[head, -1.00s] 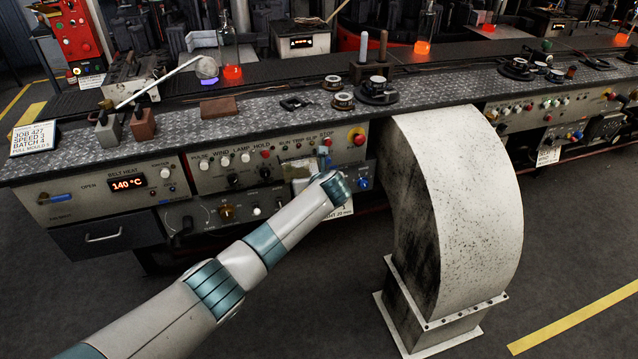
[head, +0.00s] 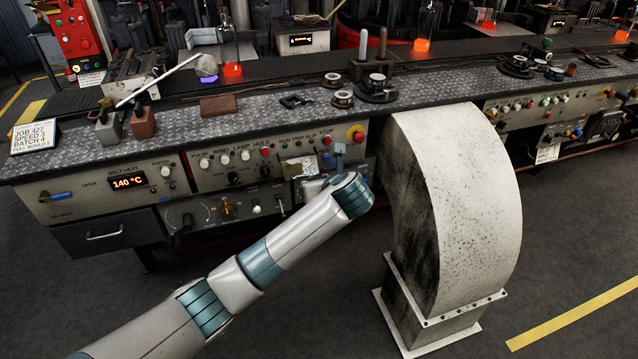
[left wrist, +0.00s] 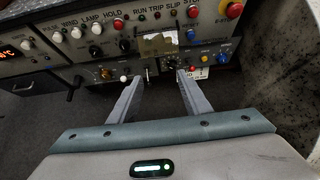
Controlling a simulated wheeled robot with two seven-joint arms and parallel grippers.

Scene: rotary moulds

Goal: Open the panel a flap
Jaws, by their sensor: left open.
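The control panel (head: 215,170) carries a row labelled WIND, LAMP, HOLD, with knobs and buttons. A small pale plate (head: 297,168), which looks like the flap, sits on its right part below the RUN TRIP SLIP lettering. It looks shut against the panel and also shows in the left wrist view (left wrist: 158,44). My left gripper (left wrist: 161,76) is open and empty, its two fingers pointing at the panel just below the plate. A gap to the panel is hard to judge. In the head view my wrist hides most of this gripper. My right gripper is out of view.
A large pale curved duct (head: 455,200) stands on the floor close to the right of my left arm. A red stop button (head: 357,133) is above and right of the plate. A drawer (head: 105,236) is at lower left. The floor in front is clear.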

